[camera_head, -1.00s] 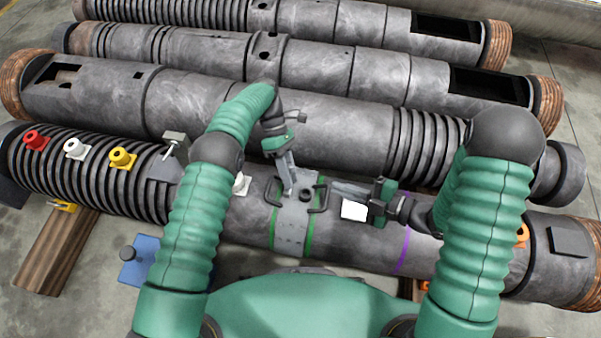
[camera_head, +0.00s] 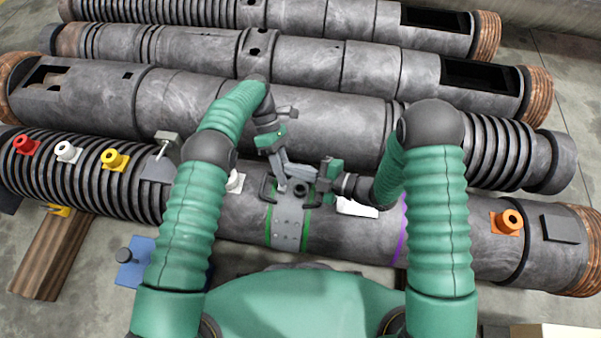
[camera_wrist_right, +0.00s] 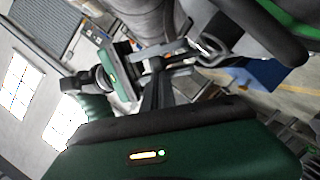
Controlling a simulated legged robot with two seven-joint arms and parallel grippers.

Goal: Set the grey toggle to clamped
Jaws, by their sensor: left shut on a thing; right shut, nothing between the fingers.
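The grey toggle (camera_head: 165,140) stands on the ribbed part of the near barrel, to the left of my left forearm in the head view. Its lever points up from a grey base (camera_head: 158,168), which my arm partly hides. My left gripper (camera_head: 282,185) is over a grey plate (camera_head: 288,228) between green bands. It is shut on what looks like the plate's left black handle (camera_head: 268,190); the contact is small in view. My right gripper (camera_head: 296,171) is shut and empty, pointing left above the plate, close to the left gripper's fingers. In the right wrist view its dark fingers (camera_wrist_right: 158,80) show.
Red (camera_head: 25,145), white (camera_head: 67,152) and yellow (camera_head: 114,159) knobs sit on the near barrel left of the toggle. An orange knob (camera_head: 508,222) is at right, beyond a purple band (camera_head: 400,232). A blue box (camera_head: 137,265) lies in front. More barrels lie behind.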

